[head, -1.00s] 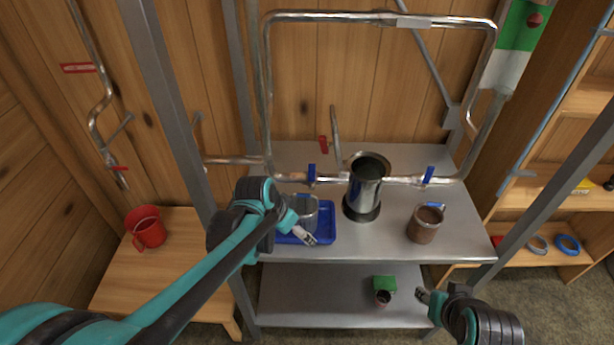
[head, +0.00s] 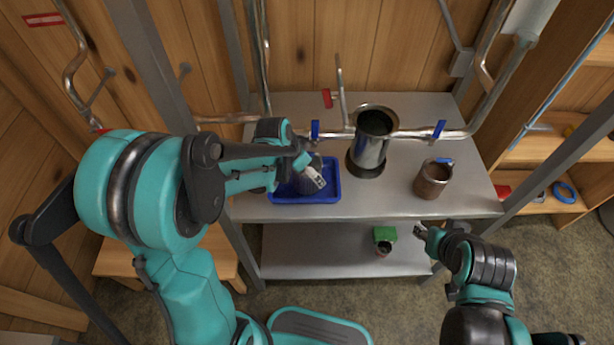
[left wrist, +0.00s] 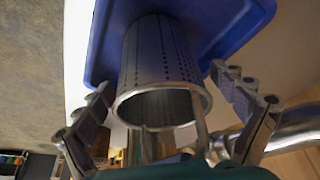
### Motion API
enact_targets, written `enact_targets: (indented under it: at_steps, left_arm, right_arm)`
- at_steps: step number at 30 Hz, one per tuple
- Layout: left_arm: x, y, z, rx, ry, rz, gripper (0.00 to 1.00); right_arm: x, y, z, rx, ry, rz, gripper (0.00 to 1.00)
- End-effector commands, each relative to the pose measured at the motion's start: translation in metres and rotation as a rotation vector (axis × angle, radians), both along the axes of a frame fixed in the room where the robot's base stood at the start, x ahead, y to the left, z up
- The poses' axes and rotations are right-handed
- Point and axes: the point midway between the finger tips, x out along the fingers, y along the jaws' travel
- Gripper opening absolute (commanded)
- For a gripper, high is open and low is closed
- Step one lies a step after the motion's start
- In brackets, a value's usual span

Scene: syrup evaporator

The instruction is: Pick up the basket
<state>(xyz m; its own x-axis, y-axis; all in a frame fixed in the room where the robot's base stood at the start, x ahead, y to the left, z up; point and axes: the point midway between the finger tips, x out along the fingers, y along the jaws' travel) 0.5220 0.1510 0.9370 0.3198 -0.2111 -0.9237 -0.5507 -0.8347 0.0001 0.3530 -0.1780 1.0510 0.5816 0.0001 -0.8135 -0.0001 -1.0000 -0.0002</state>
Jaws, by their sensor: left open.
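The basket is a perforated metal cylinder (left wrist: 160,60) with a rim and an open mouth, in the left wrist view. It stands in a blue tray (head: 290,198) on the upper metal shelf; in the head view my left gripper mostly hides it. My left gripper (head: 316,178) is open at the basket. In the left wrist view its fingers (left wrist: 162,82) lie on either side of the basket, with gaps visible. My right gripper (head: 421,231) is in front of the shelf's right edge, too small to tell its jaws.
A tall dark metal pot (head: 371,145) stands right of the tray, with a brown mug-like can (head: 432,180) beyond. Pipes with blue handles (head: 439,130) run behind. A green block (head: 385,234) sits on the lower shelf (head: 310,255).

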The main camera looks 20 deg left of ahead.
Motion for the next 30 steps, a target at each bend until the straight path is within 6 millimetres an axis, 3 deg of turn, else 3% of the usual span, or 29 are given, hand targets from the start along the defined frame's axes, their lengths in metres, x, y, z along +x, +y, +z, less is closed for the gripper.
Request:
enact_targets:
  at_steps: [7, 13, 14, 30]
  left_arm:
    - [0.0009, -0.0007, -0.0026, 0.0, 0.0, 0.0, 0.93]
    - [0.0009, -0.0006, -0.0026, 0.001, 0.001, 0.0, 0.4]
    - [0.0009, -0.0006, -0.0026, 0.001, 0.001, 0.0, 0.37]
    - [0.0023, -0.0021, 0.0026, 0.001, 0.001, 0.0, 0.37]
  right_arm:
    - [0.0002, 0.0, -0.0004, 0.0, 0.0, 0.0, 0.4]
    - [0.0002, 0.0, -0.0004, 0.0, 0.0, 0.0, 0.4]
    - [0.0002, 0.0, -0.0004, 0.0, 0.0, 0.0, 0.4]
    - [0.0001, 0.0, 0.0034, 0.0, 0.0, 0.0, 0.4]
